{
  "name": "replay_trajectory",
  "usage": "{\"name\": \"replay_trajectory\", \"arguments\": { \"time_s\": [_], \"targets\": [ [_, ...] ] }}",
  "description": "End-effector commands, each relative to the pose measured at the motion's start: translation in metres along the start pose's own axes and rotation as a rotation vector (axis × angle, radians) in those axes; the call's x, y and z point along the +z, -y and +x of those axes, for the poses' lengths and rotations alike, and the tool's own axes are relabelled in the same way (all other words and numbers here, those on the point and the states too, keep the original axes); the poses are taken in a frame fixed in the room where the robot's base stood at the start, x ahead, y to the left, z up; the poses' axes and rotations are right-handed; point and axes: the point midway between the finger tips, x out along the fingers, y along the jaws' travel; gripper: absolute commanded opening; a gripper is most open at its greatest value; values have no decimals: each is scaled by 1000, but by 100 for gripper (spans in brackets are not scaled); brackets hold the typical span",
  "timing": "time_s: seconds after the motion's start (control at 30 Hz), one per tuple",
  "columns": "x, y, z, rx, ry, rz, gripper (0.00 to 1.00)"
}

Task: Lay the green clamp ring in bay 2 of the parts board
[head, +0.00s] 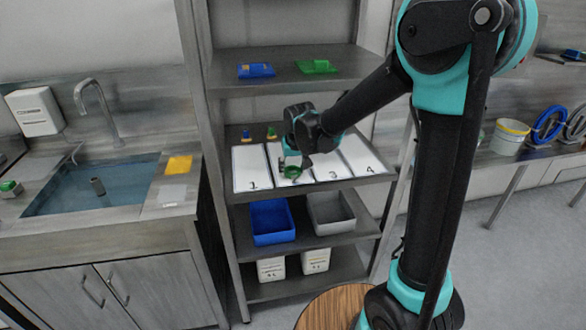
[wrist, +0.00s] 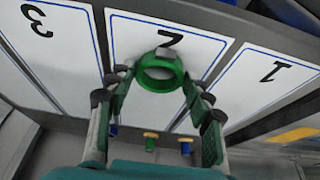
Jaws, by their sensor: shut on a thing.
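The green clamp ring (wrist: 162,73) is held between the fingertips of my gripper (wrist: 158,80) in the wrist view. The ring is over the white bay 2 (wrist: 205,52) of the parts board and covers part of the printed 2. In the head view, the ring (head: 291,172) and my gripper (head: 297,160) are above bay 2 (head: 274,152), which they partly hide. I cannot tell whether the ring touches the board.
Bay 1 (head: 251,165) and bay 3 (head: 327,170) look empty on either side. Small blue (head: 246,136) and green (head: 271,133) parts with yellow stand behind the board. A shelf above holds a blue part (head: 256,71) and a green part (head: 317,66).

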Motion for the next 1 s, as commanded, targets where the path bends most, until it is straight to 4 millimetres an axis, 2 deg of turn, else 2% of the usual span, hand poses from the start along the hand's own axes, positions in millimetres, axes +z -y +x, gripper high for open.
{"name": "replay_trajectory", "arguments": {
  "time_s": [0.17,0.2,0.33,0.73,0.87,1.0],
  "targets": [
    [1,0,3,0,0,0,20],
    [1,0,3,0,0,0,55],
    [1,0,2,0,0,0,71],
    [0,0,-2,0,0,0,72],
    [0,0,-15,0,0,0,72],
    [1,0,-39,0,0,-1,72]
  ]
}}
